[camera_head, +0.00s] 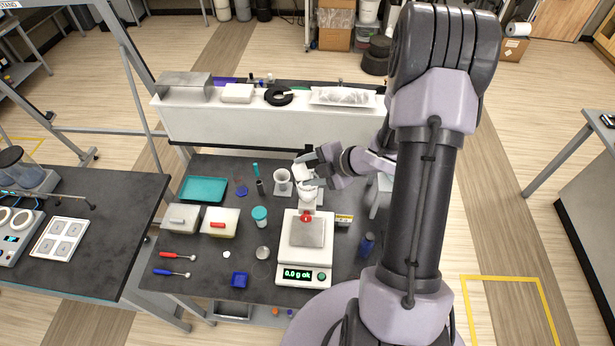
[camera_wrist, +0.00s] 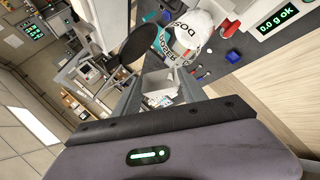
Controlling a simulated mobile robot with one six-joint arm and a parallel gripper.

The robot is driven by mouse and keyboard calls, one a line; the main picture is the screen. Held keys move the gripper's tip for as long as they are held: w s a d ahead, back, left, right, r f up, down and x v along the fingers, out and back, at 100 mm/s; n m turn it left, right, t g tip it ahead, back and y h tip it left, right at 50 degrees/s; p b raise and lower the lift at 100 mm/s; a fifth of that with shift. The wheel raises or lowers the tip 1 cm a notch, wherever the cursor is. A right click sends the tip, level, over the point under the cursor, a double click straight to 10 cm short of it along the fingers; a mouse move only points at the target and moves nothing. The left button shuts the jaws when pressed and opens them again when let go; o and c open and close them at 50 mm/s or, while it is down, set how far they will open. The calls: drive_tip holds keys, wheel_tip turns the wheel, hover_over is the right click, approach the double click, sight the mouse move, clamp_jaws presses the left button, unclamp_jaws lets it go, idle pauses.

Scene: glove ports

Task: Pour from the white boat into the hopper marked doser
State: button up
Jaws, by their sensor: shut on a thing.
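My gripper (camera_head: 308,171) is shut on the white boat (camera_head: 301,174), just above and behind the balance. In the wrist view the boat (camera_wrist: 157,82) shows as a small pale box shape between the two fingers. The hopper marked doser (camera_head: 307,194) is white and stands over the balance, just below the boat. In the wrist view the hopper (camera_wrist: 192,32) shows its lettering and a teal stripe, beyond the fingertips. The boat appears close to the hopper, but I cannot tell whether they touch. The boat's contents are not visible.
The balance (camera_head: 305,257) reads 0.0 g. A white cup (camera_head: 282,181) stands left of the gripper. A teal-lidded jar (camera_head: 260,216), two lidded boxes and a teal tray (camera_head: 203,189) lie further left. A dark round disc (camera_wrist: 145,46) is beside the hopper in the wrist view.

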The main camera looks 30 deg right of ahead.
drive_tip(key=shift+d+m+y, duration=0.2)
drive_tip(key=shift+m+y, duration=0.1)
drive_tip(key=shift+y, duration=0.2)
drive_tip(key=shift+f, duration=0.1)
drive_tip(key=shift+w+d+f+m+y, duration=0.1)
drive_tip(key=shift+d+m+y, duration=0.2)
drive_tip(key=shift+y, duration=0.3)
drive_tip(key=shift+a, duration=0.1)
drive_tip(key=shift+d+f+m+y, duration=0.15)
drive_tip(key=shift+d+m+y, duration=0.2)
drive_tip(key=shift+y, duration=0.35)
